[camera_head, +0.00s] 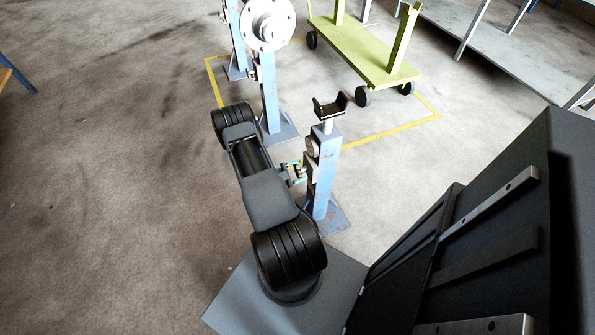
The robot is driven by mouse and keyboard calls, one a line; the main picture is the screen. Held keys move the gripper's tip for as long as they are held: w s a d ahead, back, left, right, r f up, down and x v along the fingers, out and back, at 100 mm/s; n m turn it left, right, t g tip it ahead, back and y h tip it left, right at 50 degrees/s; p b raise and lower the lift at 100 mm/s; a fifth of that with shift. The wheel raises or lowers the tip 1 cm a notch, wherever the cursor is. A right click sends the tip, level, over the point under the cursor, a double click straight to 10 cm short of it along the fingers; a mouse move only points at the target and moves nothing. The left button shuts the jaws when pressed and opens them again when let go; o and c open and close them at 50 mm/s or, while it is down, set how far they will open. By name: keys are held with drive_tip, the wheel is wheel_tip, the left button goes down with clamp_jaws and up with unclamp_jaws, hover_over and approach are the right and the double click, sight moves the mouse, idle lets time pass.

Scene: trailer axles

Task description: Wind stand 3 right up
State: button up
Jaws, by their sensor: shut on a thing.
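The nearest blue stand (323,180) stands upright on a flat base plate, with a dark V-shaped cradle (331,107) on a short pale post at its top. I see no number on it. My gripper (298,172) is at the left side of this stand, a little below its head. It is shut on a small part there, which looks like the stand's crank handle, mostly hidden by the fingers. A dark round part (312,147) sits on the stand's side just above my gripper. The cradle is empty.
Behind are two more blue stands, the middle one (269,100) and a farther one (235,40), with a white flanged disc (268,24) at their tops. A yellow-green wheeled cart (365,48) stands behind right. Yellow floor lines (390,131) run around.

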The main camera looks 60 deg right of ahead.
drive_tip(key=shift+w+n, duration=0.15)
drive_tip(key=shift+n, duration=2.05)
drive_tip(key=o, duration=0.9)
